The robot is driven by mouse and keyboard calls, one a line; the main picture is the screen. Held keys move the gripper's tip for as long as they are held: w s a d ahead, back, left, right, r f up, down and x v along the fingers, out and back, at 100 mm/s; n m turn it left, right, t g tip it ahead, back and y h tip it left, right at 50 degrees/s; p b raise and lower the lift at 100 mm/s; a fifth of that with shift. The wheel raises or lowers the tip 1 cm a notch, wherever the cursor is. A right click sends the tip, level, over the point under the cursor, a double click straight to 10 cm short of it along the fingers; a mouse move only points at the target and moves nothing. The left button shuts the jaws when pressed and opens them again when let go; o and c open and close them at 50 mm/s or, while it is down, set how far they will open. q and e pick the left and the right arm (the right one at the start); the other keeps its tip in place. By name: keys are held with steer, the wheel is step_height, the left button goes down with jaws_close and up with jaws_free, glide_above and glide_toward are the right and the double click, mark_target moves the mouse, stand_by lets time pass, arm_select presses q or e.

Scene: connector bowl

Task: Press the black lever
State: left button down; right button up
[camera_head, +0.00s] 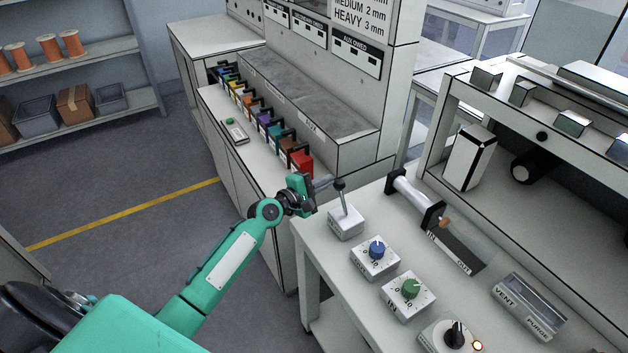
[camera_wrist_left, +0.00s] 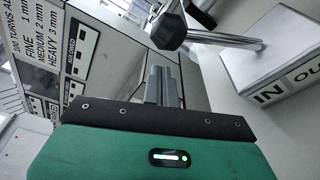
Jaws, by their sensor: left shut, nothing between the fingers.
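The black lever (camera_head: 340,187) has a dark knob on a thin metal rod and stands roughly upright on a small white box (camera_head: 346,222) at the near left corner of the white bench. In the left wrist view the black knob (camera_wrist_left: 166,24) is at the top centre, with its rod running right to the box marked IN and OUT (camera_wrist_left: 275,62). My left gripper (camera_head: 324,185) is just left of the knob, at about its height. Its fingers (camera_wrist_left: 162,86) are shut with nothing between them. A small gap seems to separate them from the knob. My right gripper is out of view.
A blue dial (camera_head: 376,247), a green dial (camera_head: 411,287) and a black dial (camera_head: 455,334) stand along the bench's front. A clear cylinder (camera_head: 465,240) lies behind them. A row of coloured blocks (camera_head: 268,130) lines the counter beyond my gripper.

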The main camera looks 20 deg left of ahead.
arm_select(q)
steer(key=shift+s+d+r+p, duration=0.4)
steer(key=shift+s+d+r, duration=0.15)
steer(key=shift+s+d, duration=0.2)
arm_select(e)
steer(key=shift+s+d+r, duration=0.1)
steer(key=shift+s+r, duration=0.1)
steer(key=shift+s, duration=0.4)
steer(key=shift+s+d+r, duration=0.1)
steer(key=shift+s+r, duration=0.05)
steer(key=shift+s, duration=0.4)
